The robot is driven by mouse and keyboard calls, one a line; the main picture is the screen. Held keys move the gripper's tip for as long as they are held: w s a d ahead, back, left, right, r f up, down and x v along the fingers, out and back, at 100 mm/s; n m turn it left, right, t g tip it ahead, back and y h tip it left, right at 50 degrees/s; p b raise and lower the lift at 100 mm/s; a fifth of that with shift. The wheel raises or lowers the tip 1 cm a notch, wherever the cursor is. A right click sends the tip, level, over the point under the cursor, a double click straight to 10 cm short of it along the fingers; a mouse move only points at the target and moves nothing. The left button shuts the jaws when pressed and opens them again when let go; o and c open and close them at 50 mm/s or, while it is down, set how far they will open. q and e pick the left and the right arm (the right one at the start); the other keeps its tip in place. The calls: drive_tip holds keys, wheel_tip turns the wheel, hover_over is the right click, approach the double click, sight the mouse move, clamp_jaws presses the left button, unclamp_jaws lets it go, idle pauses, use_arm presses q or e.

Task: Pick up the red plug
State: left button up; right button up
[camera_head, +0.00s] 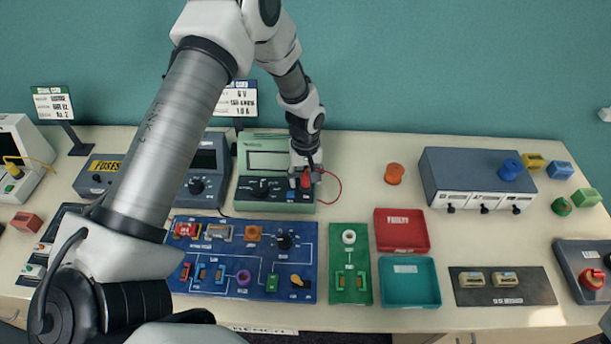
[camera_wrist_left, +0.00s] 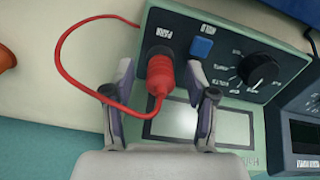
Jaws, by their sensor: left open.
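The red plug (camera_head: 305,181) sits upright in the front panel of a green meter (camera_head: 244,183), with a red cable (camera_head: 334,188) looping off to its right. In the left wrist view the red plug (camera_wrist_left: 160,78) stands between the two open fingers of my left gripper (camera_wrist_left: 168,98). In the head view my left gripper (camera_head: 305,168) is over the meter's right side, and it partly hides the plug's surroundings. I see no finger closed on the plug. My right gripper is not clearly in view.
A blue button (camera_wrist_left: 201,47) is close beside the plug, near one finger. A black knob (camera_wrist_left: 258,70) is farther along the panel. An orange spool (camera_head: 394,173) stands right of the meter. A blue circuit board (camera_head: 215,285) lies in front, and red (camera_head: 402,246) and teal trays (camera_head: 409,300) lie to the right.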

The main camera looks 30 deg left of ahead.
use_arm(q)
drive_tip(key=shift+s+d+r, duration=0.2)
drive_tip(key=shift+s+r, duration=0.05)
drive_tip(key=shift+s, duration=0.05)
clamp_jaws()
drive_tip(key=shift+w, duration=0.1)
drive_tip(key=shift+f, duration=0.1)
drive_tip(key=shift+a, duration=0.1)
